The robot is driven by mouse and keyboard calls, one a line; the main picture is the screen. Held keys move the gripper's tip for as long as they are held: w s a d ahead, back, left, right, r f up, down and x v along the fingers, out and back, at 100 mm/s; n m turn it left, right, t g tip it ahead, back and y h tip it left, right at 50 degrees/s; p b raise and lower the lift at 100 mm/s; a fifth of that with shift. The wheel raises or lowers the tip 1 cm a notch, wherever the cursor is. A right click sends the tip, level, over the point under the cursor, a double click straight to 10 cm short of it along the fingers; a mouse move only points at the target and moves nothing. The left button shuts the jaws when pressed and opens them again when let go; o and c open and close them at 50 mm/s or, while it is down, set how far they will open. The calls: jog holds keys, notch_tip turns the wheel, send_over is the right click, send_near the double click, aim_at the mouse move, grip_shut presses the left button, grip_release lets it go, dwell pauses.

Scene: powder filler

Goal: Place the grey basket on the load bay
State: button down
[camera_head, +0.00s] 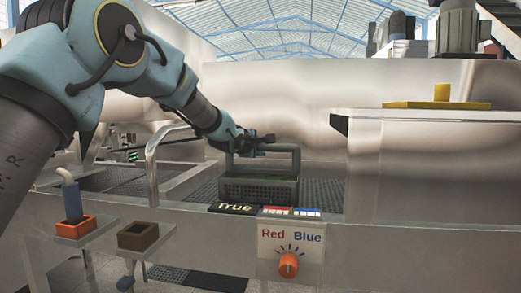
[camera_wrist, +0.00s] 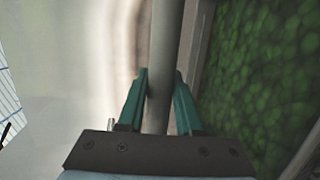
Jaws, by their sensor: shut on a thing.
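The grey basket (camera_head: 259,187) is upright on or just above the dark grated load bay (camera_head: 325,192) in the head view; I cannot tell whether it touches the grating. Its handle arches over the top. My gripper (camera_head: 255,144) is at the handle. In the wrist view my gripper (camera_wrist: 160,97) has its two green fingers on either side of the grey handle bar (camera_wrist: 163,60), shut on it. Green contents fill the basket in the wrist view, to the right of the handle.
A panel with an orange knob (camera_head: 288,264), marked Red and Blue, is on the front below the bay. A black "True" display (camera_head: 234,208) sits on the front ledge. A metal rail (camera_head: 152,175) stands to the left. A large steel housing (camera_head: 430,160) bounds the right.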

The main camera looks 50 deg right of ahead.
jog(key=shift+f, duration=0.2)
jog(key=c, duration=0.6)
grip_release()
jog(key=shift+f, duration=0.25)
jog(key=shift+a+r, duration=0.1)
jog(key=shift+r, duration=0.05)
jog(key=b+v, duration=0.4)
jog(key=v, duration=0.8)
